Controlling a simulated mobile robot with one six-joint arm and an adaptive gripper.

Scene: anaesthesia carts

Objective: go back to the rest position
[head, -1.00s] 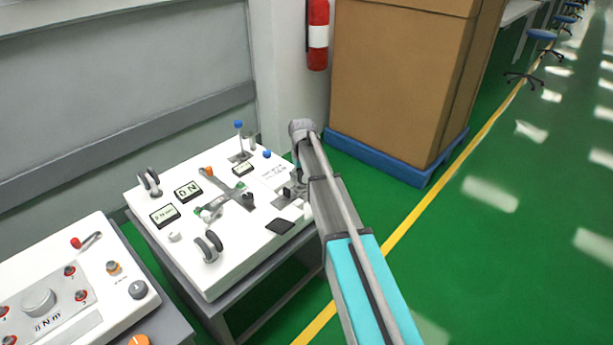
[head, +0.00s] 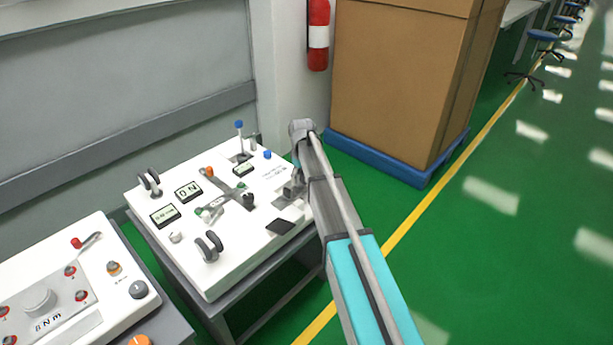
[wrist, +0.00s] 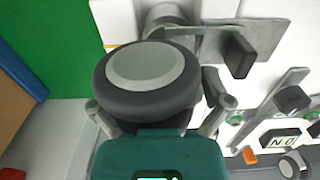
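My gripper (wrist: 150,112) is at the right edge of the white control panel (head: 215,275), beside a grey metal bracket there. In the wrist view, parts of its fingers show left and right of a dark round disc with a light grey cap. The disc hides the fingertips, so I cannot tell whether they are open or shut, or hold anything. A metal plate with a black block (wrist: 238,55) lies just beyond the disc. In the head view my arm reaches forward from the bottom and hides most of the gripper.
The panel carries displays, dark loop handles (head: 208,247) and a blue-tipped lever (head: 239,125). A second panel (head: 75,262) stands at lower left. A large brown box (head: 395,85) on a blue pallet (head: 385,160) stands behind my arm. Green floor (head: 500,260) is open at right.

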